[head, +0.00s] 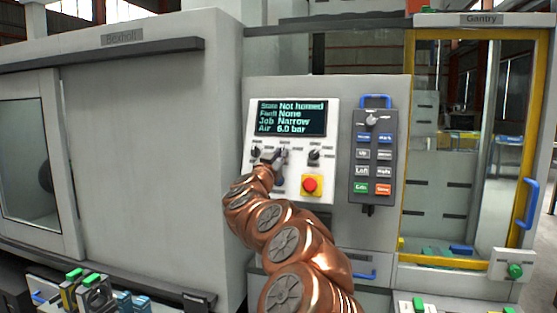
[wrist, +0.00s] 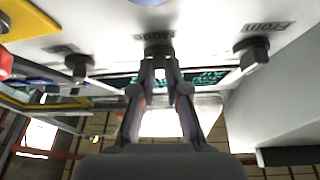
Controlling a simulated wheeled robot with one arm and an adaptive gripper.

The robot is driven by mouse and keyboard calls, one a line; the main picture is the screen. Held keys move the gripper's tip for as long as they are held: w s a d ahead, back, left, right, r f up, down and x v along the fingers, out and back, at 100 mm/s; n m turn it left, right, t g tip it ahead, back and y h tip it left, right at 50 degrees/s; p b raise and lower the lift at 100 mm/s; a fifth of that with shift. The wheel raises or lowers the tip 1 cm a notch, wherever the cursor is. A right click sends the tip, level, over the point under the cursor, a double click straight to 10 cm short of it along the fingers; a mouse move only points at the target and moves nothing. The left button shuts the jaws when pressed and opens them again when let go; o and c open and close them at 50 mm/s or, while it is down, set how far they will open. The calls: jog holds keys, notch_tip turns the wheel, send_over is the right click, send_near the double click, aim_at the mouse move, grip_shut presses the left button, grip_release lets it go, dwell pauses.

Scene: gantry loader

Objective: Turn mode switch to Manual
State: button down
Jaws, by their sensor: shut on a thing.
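The control panel (head: 240,125) carries a screen (head: 290,118) reading "Not homed", "None", "Narrow" and "6.0 bar". Below it is a row of small black rotary switches. The mode switch (wrist: 158,48) is the middle black knob in the wrist view, under an upside-down "Mode" label. My gripper (wrist: 159,66) is shut on this knob, with its fingertips on either side. In the head view, my gripper (head: 272,157) reaches the middle of the row and partly covers the switch. The position labels are too small to read, so the switch's setting cannot be told.
A red emergency button (head: 309,184) on yellow sits just below right. A grey pendant (head: 373,155) hangs at right. The yellow-framed gantry door (head: 409,130) is farther right.

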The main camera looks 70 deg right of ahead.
jog(key=shift+s+n+t, duration=0.15)
jog(key=shift+n+t, duration=0.35)
jog(key=shift+n, duration=0.4)
jog(key=shift+f+n+t, duration=0.1)
jog(key=shift+n+t, duration=0.2)
jog(key=shift+t, duration=0.1)
jog(key=c, duration=1.2)
grip_release()
jog(key=shift+d+f+b, duration=0.15)
jog(key=shift+b, duration=0.15)
jog(key=shift+v, duration=6.05)
